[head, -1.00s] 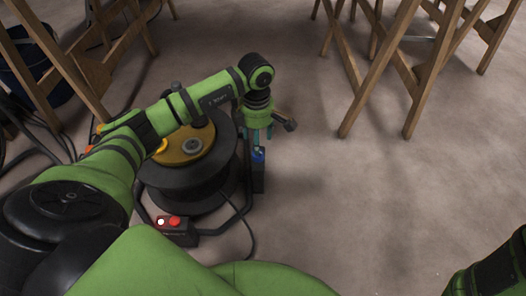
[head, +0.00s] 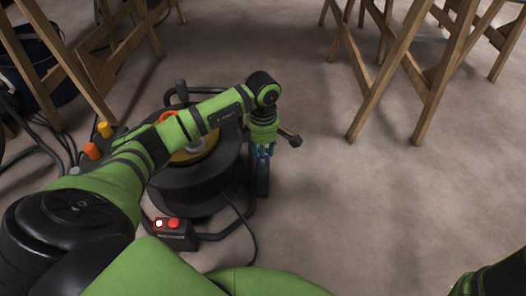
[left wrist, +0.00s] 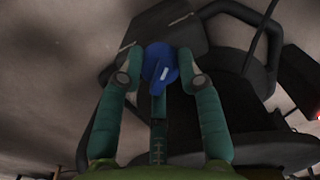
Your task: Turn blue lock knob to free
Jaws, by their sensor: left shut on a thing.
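The blue lock knob (left wrist: 160,63) sits on a dark plate at the side of the cable reel (head: 190,190). It has a light pointer mark on its face. In the left wrist view one finger of my left gripper (left wrist: 160,76) lies on each side of the knob. The gripper is shut on it. In the head view my left gripper (head: 262,156) points down at the reel's right side, and its fingers mostly hide the knob. Part of my right arm shows at the lower right; its gripper is out of view.
A control box (head: 173,233) with a red button and a white light sits at the reel's front. Dark tube framing and a cable run beside the reel. Wooden trestles (head: 365,75) stand at the back. The floor to the right is clear.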

